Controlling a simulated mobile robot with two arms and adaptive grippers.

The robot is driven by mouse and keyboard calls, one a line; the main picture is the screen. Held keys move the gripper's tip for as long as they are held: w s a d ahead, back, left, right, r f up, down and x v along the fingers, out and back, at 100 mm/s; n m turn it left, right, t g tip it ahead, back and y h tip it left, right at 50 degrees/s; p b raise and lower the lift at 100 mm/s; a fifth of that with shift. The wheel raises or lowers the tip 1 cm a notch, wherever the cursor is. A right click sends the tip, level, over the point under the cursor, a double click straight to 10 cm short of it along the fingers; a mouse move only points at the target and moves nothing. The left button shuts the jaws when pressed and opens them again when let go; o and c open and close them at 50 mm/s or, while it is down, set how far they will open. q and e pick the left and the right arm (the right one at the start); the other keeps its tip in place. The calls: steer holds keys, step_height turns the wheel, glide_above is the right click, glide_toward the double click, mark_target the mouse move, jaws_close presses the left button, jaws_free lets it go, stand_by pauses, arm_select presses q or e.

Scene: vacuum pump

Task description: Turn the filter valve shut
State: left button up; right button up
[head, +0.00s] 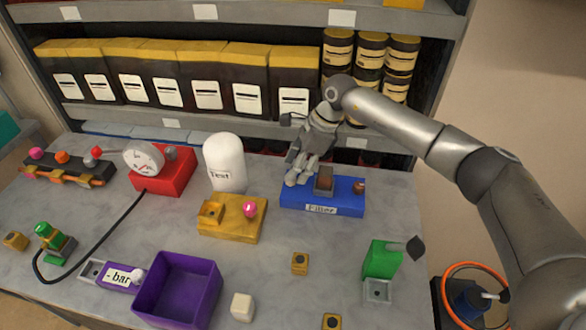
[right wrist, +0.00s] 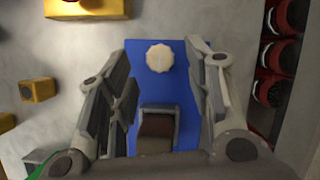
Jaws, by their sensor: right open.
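The blue filter base (head: 294,201) with a "Filter" label stands on the table right of centre. It carries a brown block in a grey frame (head: 324,180) and a small copper-coloured knob (head: 359,187) at its right end. My right gripper (head: 294,178) reaches down over the base's left part. In the right wrist view a cream scalloped knob (right wrist: 159,57), which looks like the valve, sits between the spread fingers (right wrist: 160,60). Gaps show on both sides of it. The head view hides this knob behind the gripper. My left gripper is out of view.
A white "Test" cylinder (head: 224,165) and a yellow base (head: 232,232) with a pink knob stand left of the filter. A green block (head: 382,258) is at front right. Shelves with bags and jars (head: 371,55) rise close behind.

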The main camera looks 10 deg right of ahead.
steer(key=shift+x, duration=1.55)
steer(key=shift+c, duration=0.4)
steer(key=c, duration=1)
